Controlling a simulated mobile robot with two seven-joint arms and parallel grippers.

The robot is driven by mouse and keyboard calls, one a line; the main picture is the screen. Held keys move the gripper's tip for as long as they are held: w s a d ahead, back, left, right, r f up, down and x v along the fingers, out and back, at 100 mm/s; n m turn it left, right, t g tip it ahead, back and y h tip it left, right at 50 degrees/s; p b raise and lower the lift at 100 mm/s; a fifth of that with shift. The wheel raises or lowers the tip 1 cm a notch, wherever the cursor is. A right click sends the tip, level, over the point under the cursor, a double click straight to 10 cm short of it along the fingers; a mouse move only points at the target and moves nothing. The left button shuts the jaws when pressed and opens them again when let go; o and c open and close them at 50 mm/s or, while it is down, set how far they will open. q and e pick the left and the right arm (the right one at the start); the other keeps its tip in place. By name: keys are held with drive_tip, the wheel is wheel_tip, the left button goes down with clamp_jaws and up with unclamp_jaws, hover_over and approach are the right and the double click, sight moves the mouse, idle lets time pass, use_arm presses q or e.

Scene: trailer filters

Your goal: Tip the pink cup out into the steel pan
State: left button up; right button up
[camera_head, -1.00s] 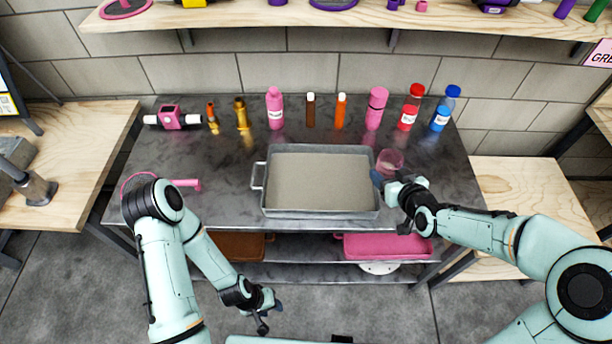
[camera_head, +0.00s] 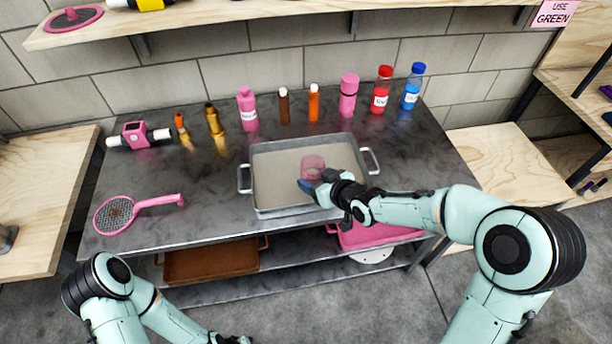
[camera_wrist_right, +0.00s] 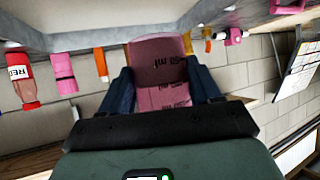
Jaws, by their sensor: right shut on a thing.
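The translucent pink cup (camera_head: 313,164) is over the right half of the steel pan (camera_head: 243,190), a shallow rectangular tray with side handles. My right gripper (camera_head: 312,184) is shut on the cup. In the right wrist view the pink cup (camera_wrist_right: 160,65) sits between the blue fingers of the right gripper (camera_wrist_right: 161,88). Bottles appear caps-down in that view, so the wrist is rolled over. The cup's exact tilt and contents are unclear, and the pan floor looks plain greyish beige. My left gripper (camera_head: 230,340) is low at the bottom edge, mostly cut off.
Several bottles stand along the back of the dark table, including pink (camera_head: 247,108), red (camera_head: 382,90) and blue (camera_head: 413,86). A pink strainer (camera_head: 116,213) lies at front left. A brown tray (camera_head: 212,262) and a pink tray (camera_head: 375,236) are on the shelf below. The table's left middle is clear.

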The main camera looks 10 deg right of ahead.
drive_tip(key=n+y+b, duration=0.2)
drive_tip(key=b, duration=0.7)
hover_over(282, 201)
drive_tip(key=d, duration=0.1)
drive_tip(key=shift+g, duration=0.4)
drive_tip(key=f, duration=0.5)
drive_tip(key=s+f, duration=0.1)
drive_tip(key=f, duration=0.1)
drive_tip(key=shift+f, duration=0.3)
drive_tip(key=shift+b+x, duration=0.65)
drive_tip(key=shift+x, duration=0.1)
drive_tip(key=shift+a+r, duration=0.1)
drive_tip(key=shift+a, duration=0.05)
drive_tip(key=shift+s, duration=0.1)
